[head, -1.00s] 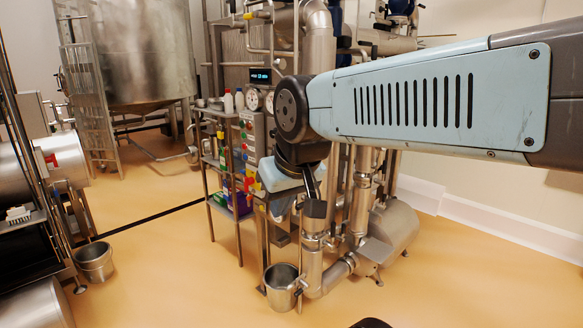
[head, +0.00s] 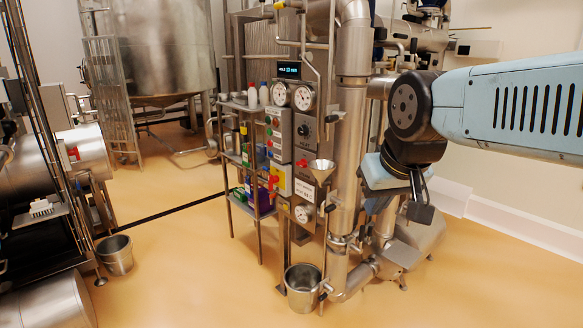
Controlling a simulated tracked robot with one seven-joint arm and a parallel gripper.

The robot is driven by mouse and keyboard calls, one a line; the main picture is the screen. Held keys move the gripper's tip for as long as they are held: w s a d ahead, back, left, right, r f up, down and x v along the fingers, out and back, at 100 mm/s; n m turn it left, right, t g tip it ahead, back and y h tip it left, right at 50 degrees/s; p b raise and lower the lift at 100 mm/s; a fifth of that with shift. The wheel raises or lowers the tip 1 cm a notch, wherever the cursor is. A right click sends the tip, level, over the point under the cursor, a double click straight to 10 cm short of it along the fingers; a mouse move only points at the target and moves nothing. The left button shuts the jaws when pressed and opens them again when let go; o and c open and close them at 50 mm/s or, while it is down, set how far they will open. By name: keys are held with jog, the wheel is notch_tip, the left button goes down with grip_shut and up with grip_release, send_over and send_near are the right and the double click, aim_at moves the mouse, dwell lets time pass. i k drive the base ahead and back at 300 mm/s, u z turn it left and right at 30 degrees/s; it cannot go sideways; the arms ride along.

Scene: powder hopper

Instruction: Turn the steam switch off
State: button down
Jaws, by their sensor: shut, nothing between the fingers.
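The steel control panel (head: 306,150) stands in the middle of the head view. It carries a black rotary knob (head: 303,130), a red switch handle (head: 272,181) on a yellow plate, and a column of coloured buttons (head: 268,134). The labels are too small to read, so I cannot tell which control is the steam switch or how it is set. My gripper (head: 424,212) hangs to the right of the panel, pointing down, apart from it. It is shut and empty.
A funnel (head: 321,169) juts out in front of the panel. Thick steel pipes (head: 351,120) stand between panel and gripper. A metal bucket (head: 303,288) is below the panel. A shelf (head: 240,158) with bottles is to the left.

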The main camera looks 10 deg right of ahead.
aim_at(304, 163)
jog(key=z, duration=0.25)
jog(key=i, duration=1.1)
jog(key=z, duration=1.5)
jog(key=k, duration=1.05)
